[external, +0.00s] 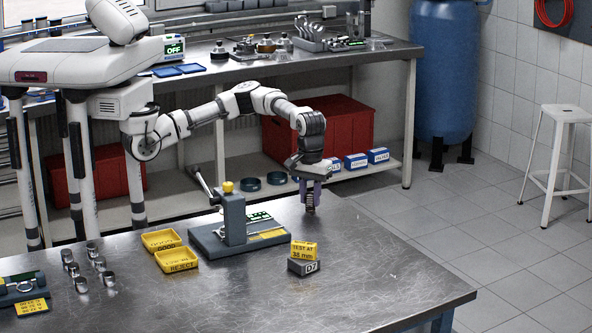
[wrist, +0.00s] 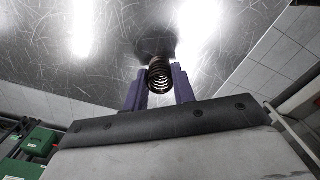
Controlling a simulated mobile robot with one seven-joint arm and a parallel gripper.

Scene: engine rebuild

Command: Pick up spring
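A dark coil spring (wrist: 159,77) stands between the two purple fingers of my gripper (wrist: 160,90) in the wrist view. Its open top coils face the camera. In the external view the spring (external: 310,203) is upright at the far edge of the metal workbench (external: 370,265), with my gripper (external: 310,190) directly above and around it, pointing down. The fingers sit close on both sides of the spring. I cannot tell whether they touch it.
A spring tester (external: 235,215) with a lever stands left of my gripper. Yellow GOOD (external: 162,240) and REJECT (external: 177,259) trays, several metal cups (external: 80,284) and a yellow "TEST AT 38 mm" sign (external: 304,250) stand on the bench. The front right is clear.

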